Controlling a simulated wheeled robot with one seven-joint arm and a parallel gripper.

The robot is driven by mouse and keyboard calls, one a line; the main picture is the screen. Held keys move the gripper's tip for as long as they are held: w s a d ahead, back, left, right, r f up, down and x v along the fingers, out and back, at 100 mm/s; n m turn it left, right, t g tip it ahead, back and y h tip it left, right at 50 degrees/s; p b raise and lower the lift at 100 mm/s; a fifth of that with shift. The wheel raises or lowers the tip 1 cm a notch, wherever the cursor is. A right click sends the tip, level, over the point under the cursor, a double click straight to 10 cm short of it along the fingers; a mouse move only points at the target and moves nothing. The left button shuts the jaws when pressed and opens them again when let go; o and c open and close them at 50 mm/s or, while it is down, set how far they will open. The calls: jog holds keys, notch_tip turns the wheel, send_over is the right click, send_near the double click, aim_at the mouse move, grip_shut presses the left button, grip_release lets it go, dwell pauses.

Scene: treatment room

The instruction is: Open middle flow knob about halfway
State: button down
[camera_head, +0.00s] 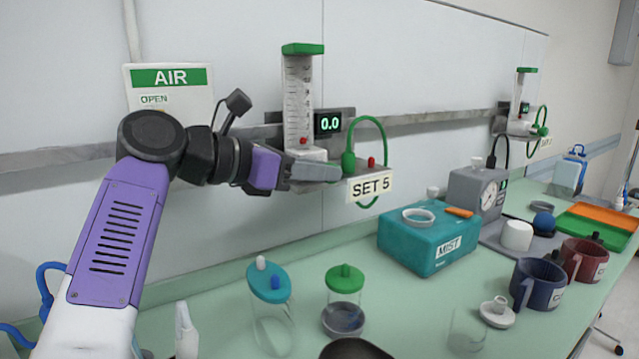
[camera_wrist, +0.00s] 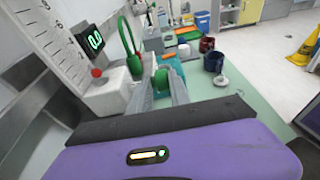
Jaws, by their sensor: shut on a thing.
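The middle flow meter (camera_head: 299,100) is a clear graduated tube with a green cap on a wall rail. Its red float (camera_head: 303,141) sits at the tube's bottom, and it also shows in the wrist view (camera_wrist: 97,73). The display (camera_head: 328,123) reads 0.0, and a sign (camera_head: 371,187) reads SET 5. My gripper (camera_head: 330,171) reaches from the left to the front of the meter's base. In the wrist view its fingers (camera_wrist: 161,90) are shut on a green knob (camera_wrist: 161,79). In the head view the fingers hide most of the knob.
A green hose (camera_head: 369,120) loops close beside the fingers. A teal MIST box (camera_head: 428,238), a green-lidded jar (camera_head: 344,300) and a teal-lidded jar (camera_head: 271,310) stand on the counter below. Another flow meter (camera_head: 521,105) is farther right. An AIR sign (camera_head: 168,78) hangs behind my arm.

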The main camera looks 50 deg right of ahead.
jog(key=shift+s+f+h, duration=0.1)
jog(key=shift+s+h, duration=0.15)
jog(key=shift+h, duration=0.05)
dwell(0.4)
jog(key=c, duration=1.3)
grip_release()
jog(key=shift+a, duration=0.1)
jog(key=v, duration=0.8)
